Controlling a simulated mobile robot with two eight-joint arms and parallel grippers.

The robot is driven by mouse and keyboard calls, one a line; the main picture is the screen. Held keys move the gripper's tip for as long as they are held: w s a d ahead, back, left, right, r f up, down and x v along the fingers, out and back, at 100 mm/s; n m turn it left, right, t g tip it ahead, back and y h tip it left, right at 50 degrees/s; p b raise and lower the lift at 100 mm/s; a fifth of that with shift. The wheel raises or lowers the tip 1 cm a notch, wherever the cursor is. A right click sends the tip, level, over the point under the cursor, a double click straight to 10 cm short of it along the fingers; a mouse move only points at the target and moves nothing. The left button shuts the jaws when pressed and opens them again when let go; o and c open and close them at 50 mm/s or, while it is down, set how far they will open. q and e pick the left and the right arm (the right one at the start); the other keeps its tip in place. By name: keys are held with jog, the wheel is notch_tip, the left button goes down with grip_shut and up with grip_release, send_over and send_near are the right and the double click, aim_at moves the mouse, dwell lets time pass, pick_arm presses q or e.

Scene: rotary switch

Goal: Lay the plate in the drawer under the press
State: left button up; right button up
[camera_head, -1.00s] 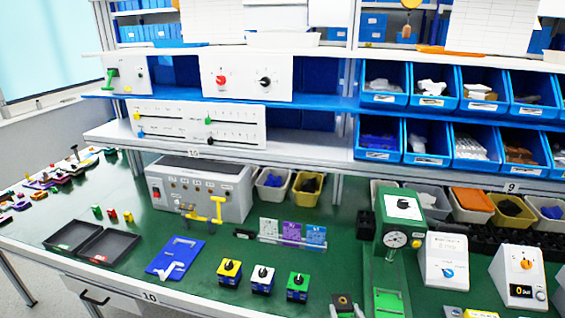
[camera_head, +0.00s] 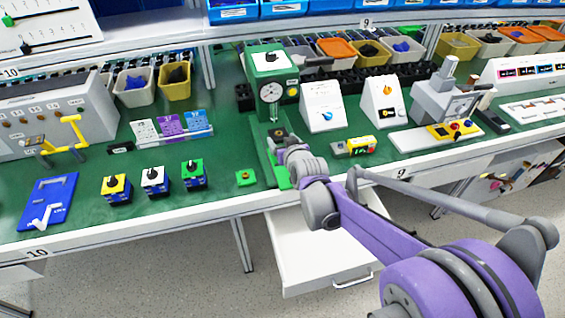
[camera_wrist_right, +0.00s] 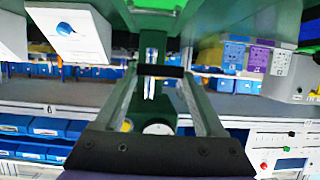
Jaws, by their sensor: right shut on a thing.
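My right gripper (camera_head: 281,142) is at the front of the green press (camera_head: 268,62), above its base. It is shut on a small dark plate (camera_head: 278,133) with a yellowish middle. In the right wrist view the plate's dark edge (camera_wrist_right: 160,71) spans the two fingertips. The arm hides part of the press base. The white drawer (camera_head: 300,250) under the table, below the press, stands pulled out. Its visible floor is bare, and my arm covers its right part. My left gripper is not in view.
A green square with an orange dot (camera_head: 245,177) lies left of the press base. Three switch blocks, including a yellow one (camera_head: 116,188), stand further left. The table's front edge lies above the drawer.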

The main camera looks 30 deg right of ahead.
jog(key=shift+s+d+r, duration=0.1)
jog(key=shift+d+r, duration=0.45)
jog(key=shift+d, duration=0.15)
jog(key=shift+f+b, duration=1.25)
jog(key=shift+f, duration=3.55)
jog(key=shift+f, duration=0.15)
jog(key=o, duration=1.4)
